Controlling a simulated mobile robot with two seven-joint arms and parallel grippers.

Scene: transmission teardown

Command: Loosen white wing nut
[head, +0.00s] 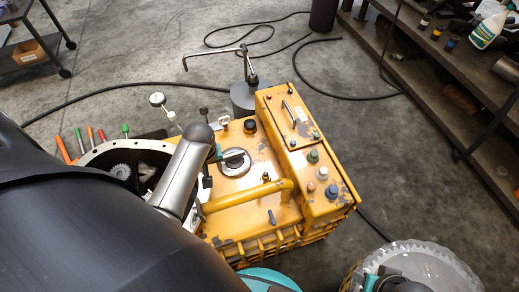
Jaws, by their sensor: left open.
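A small white piece (322,173) stands on the right-hand strip of the yellow machine housing (275,218), among green, brown and blue ones. It may be the white wing nut, but its wings are too small to make out. My left gripper (213,164) is over the left part of the housing, left of that white piece and apart from it. Its jaws are open, and my arm partly hides them. I see nothing held in them. My right gripper is not clearly shown.
A round metal cap (235,163) and a thick yellow pipe (245,196) lie close to my left gripper. A dark stand with a bent rod (245,90) is behind the housing. A clear toothed disc (430,265) is at lower right. Hoses cross the open floor.

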